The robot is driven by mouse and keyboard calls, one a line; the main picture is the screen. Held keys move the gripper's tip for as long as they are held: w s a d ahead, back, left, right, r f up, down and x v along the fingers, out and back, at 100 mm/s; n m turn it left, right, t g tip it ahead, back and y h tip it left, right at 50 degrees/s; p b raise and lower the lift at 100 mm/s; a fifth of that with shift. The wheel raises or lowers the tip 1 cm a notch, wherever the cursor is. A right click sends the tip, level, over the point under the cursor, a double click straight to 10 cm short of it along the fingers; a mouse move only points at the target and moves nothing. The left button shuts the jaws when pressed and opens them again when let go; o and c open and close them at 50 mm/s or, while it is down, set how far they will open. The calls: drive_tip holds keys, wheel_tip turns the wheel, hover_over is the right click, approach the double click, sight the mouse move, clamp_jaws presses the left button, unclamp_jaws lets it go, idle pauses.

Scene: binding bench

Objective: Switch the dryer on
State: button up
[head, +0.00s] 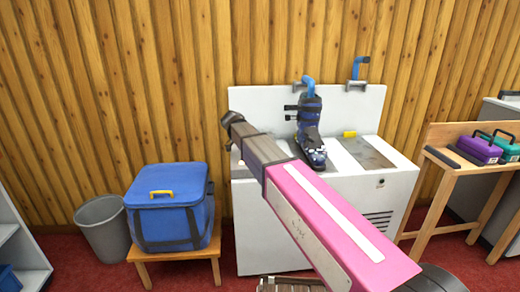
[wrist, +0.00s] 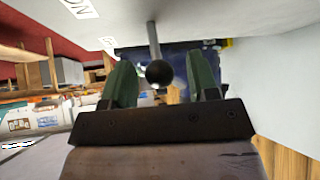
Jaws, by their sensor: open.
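The dryer (head: 262,225) is a white cabinet with a raised back panel against the wood wall. A boot (head: 310,130) with dark shell and buckles stands on its top. In the wrist view a lever with a black ball knob (wrist: 158,73) sticks out from the white surface (wrist: 215,15). A label reading ON, upside down (wrist: 80,8), and a second, unclear label (wrist: 108,42) are beside it. My gripper (wrist: 160,62) is open, with the knob between its green fingers. In the head view my gripper (head: 228,118) is at the dryer's left side; the lever is hidden there.
A blue cooler bag (head: 168,215) sits on a low wooden stool, with a grey bin (head: 102,228) to its left. Blue pipes (head: 361,68) rise from the dryer's back. A wooden bench (head: 450,150) with purple and teal cases stands at right.

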drive_tip(key=v, duration=0.8)
drive_tip(key=shift+s+a, duration=0.15)
drive_tip(key=shift+s, duration=0.05)
